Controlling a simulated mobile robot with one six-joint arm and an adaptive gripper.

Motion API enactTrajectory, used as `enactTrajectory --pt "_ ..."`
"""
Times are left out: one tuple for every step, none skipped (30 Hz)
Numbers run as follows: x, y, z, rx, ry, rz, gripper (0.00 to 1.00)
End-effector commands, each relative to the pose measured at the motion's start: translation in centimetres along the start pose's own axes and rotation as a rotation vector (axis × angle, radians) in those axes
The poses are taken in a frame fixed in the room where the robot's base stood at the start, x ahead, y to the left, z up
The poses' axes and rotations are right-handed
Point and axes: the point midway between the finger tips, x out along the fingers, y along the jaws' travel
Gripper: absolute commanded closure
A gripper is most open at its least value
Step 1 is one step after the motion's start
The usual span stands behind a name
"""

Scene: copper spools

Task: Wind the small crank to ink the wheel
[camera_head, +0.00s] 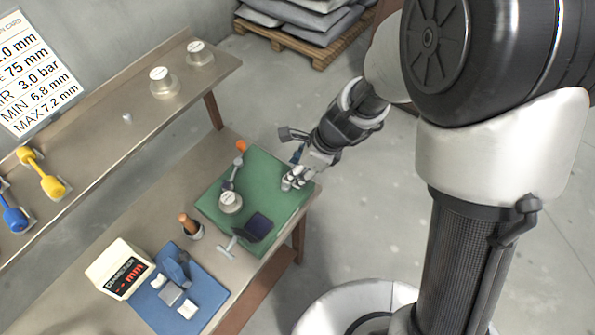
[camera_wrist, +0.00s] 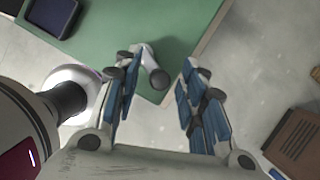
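A small light grey piece with a dark round knob (camera_wrist: 157,78), which looks like the small crank, stands at the edge of the green mat (camera_wrist: 190,20) in the wrist view. My gripper (camera_wrist: 161,60) is open above it. The piece shows between the fingers, nearer the left one, and I see no grip on it. In the head view my gripper (camera_head: 295,180) is low over the right edge of the green mat (camera_head: 285,207) and mostly covers this spot. I cannot pick out the ink wheel with certainty.

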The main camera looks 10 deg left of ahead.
Motion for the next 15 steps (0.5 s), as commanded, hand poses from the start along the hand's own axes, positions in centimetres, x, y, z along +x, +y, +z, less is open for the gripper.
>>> enactTrajectory --pt "0.42 0.0 0.0 0.0 0.0 0.0 0.62" --pt "0.52 0.0 0.02 0.0 -0.001 0.0 0.62" --pt "0.6 -0.01 0.05 -0.001 -0.001 0.0 0.62" --pt "0.64 -0.01 0.05 -0.001 -0.001 0.0 0.62" --pt "0.66 -0.01 0.06 -0.001 -0.001 -0.001 0.62" --pt "0.66 -0.02 0.07 -0.001 -0.001 -0.001 0.62" --pt "0.65 -0.02 0.07 -0.001 -0.001 -0.001 0.62" --pt "0.63 -0.02 0.08 -0.001 -0.001 -0.001 0.62" --pt "0.62 -0.02 0.08 -0.001 -0.001 -0.001 0.62" --pt "0.61 -0.02 0.08 -0.001 -0.001 -0.001 0.62" --pt "0.61 -0.02 0.07 -0.001 -0.001 -0.001 0.62" --pt "0.61 -0.02 0.07 -0.001 -0.001 -0.001 0.64" --pt "0.61 -0.02 0.07 -0.001 -0.001 -0.001 0.66" --pt "0.61 -0.02 0.07 -0.001 -0.001 -0.001 0.68" --pt "0.61 -0.02 0.06 -0.001 -0.001 -0.001 0.71"
